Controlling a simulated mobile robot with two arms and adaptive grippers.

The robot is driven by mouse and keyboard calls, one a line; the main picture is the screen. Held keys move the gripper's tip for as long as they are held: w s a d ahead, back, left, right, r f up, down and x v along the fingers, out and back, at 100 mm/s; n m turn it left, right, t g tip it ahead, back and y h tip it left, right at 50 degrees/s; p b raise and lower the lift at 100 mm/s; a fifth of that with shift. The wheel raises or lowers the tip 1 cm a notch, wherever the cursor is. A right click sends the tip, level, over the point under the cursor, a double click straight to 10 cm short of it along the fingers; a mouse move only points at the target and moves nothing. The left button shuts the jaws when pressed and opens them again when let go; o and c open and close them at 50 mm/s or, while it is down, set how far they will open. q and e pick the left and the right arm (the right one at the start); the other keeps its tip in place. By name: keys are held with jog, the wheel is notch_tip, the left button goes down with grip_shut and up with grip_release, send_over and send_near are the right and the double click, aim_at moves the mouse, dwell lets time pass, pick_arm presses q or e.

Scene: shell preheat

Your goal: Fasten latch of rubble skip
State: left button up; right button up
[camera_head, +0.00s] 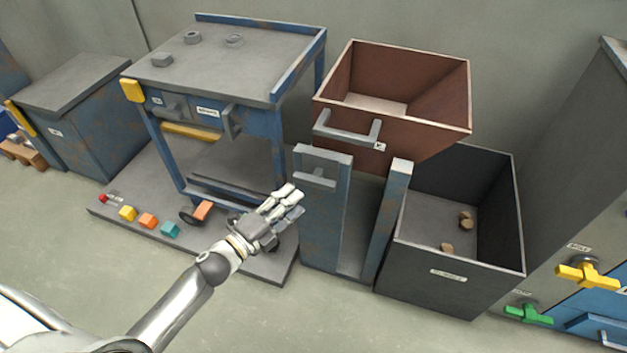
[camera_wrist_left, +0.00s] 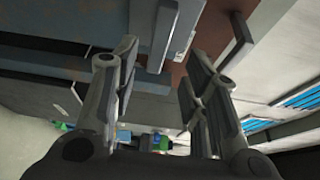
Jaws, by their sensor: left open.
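The rubble skip appears to be the rust-brown open bin (camera_head: 390,125) held on a blue stand (camera_head: 322,235), with a grey bar handle (camera_head: 347,130) on its front. A grey latch-like piece (camera_head: 315,178) sits near the top of the stand's left post; whether it is engaged I cannot tell. My left gripper (camera_head: 290,197) is open and empty, just left of that post and a little below the piece. In the left wrist view my left gripper (camera_wrist_left: 165,62) has its fingers spread, with a grey bar (camera_wrist_left: 163,35) beyond the gap. My right gripper is out of view.
A dark open bin (camera_head: 408,270) with a few brown lumps stands right of the stand. A blue workbench (camera_head: 225,60) stands behind left, above a grey platform (camera_head: 130,185) with coloured blocks. A cabinet with yellow (camera_head: 587,274) and green (camera_head: 528,314) handles is at right. Front floor is clear.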

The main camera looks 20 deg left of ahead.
aim_at(311, 185)
pick_arm(q)
jog(key=x, duration=0.8)
jog(key=shift+f+b, duration=0.15)
jog(key=shift+b, duration=0.2)
jog(key=shift+w+d, duration=0.2)
jog(key=shift+w, duration=0.3)
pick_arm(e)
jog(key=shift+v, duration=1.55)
pick_arm(q)
jog(key=shift+c, duration=0.5)
grip_shut()
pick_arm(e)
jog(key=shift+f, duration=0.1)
